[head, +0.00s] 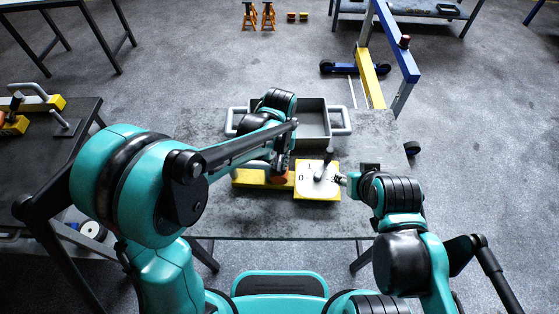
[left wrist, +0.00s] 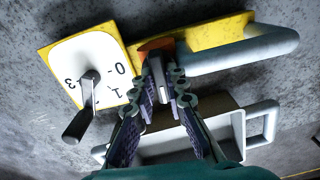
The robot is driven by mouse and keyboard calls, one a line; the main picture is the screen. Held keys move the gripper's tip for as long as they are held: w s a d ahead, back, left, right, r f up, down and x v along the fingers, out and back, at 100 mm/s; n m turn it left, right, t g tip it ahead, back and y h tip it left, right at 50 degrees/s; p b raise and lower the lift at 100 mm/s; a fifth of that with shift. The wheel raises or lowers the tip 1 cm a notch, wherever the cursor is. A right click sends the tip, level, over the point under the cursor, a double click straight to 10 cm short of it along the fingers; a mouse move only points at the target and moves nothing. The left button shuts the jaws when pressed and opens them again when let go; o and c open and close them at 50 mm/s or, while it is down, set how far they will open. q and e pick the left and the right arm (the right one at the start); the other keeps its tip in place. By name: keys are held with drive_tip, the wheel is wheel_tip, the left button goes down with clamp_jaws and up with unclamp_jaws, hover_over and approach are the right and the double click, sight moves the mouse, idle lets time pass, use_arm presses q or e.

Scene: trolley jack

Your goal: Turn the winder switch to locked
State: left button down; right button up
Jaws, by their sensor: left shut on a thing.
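The winder switch is a grey lever (left wrist: 77,122) on a white dial plate (head: 329,184) with numbers, fixed to a yellow base (head: 318,196). In the head view the lever points away from me, slightly right, past the "1"; part of the numbering is hidden under it. My left gripper (left wrist: 168,88) is shut at the near end of the grey handle bar (left wrist: 240,52), beside an orange part (left wrist: 150,46) left of the dial. My right gripper (head: 341,179) is just right of the dial, close to the lever; its jaws are too small to judge.
A grey tray (head: 313,103) with side handles stands behind the switch on the grey table (head: 220,217). A blue and yellow jack frame (head: 372,75) stands beyond. A dark side table (head: 75,108) is at left. The table front is clear.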

sight(279, 164)
use_arm(q)
drive_tip(key=shift+n, duration=0.4)
drive_tip(key=c, duration=1.5)
unclamp_jaws()
drive_tip(key=shift+c, duration=0.2)
wheel_tip(279, 164, up, 12)
